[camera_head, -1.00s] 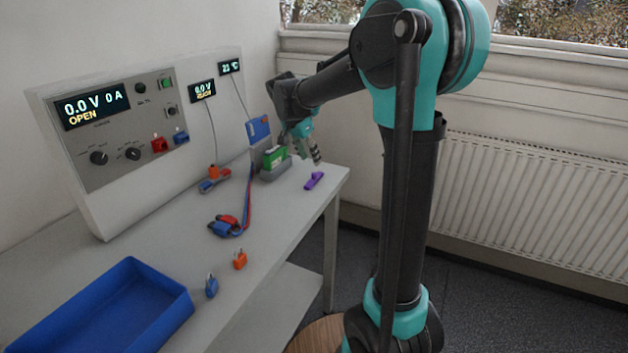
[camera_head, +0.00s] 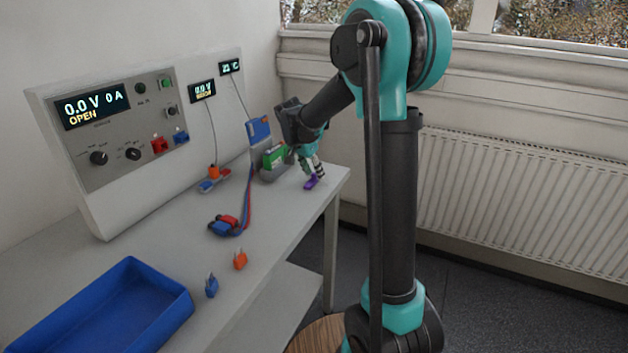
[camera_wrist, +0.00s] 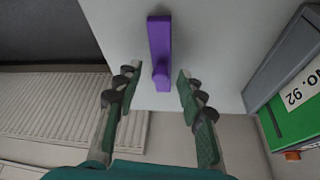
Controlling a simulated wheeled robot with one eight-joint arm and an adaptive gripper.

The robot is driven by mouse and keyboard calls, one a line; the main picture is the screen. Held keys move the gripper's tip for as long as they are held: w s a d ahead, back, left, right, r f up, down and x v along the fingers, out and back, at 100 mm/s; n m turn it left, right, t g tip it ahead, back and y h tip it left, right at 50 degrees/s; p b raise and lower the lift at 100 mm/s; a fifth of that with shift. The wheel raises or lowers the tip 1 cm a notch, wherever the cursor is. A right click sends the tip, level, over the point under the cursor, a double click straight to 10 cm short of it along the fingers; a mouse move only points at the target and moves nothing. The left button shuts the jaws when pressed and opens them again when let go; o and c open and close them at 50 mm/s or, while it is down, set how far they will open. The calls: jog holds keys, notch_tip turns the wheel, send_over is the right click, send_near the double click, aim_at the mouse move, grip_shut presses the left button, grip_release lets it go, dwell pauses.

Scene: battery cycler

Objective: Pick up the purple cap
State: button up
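The purple cap (camera_head: 311,183) lies on the grey table near its far right corner. In the wrist view the purple cap (camera_wrist: 160,50) is a long bar with a raised knob at its near end. My gripper (camera_head: 314,173) is just above the cap in the head view. In the wrist view my gripper (camera_wrist: 156,90) is open, with one finger on each side of the cap's near end and a gap on both sides. The fingers do not touch the cap. Most of the cap extends ahead of the fingertips.
A green battery in a grey holder (camera_head: 270,173) stands close left of my gripper; its green case (camera_wrist: 300,110) is at the right in the wrist view. Connectors and cables (camera_head: 229,226) lie mid-table. A blue tray (camera_head: 178,318) is at the front. The table edge is near the cap.

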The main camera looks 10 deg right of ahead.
grip_shut()
jog(key=shift+r, duration=0.2)
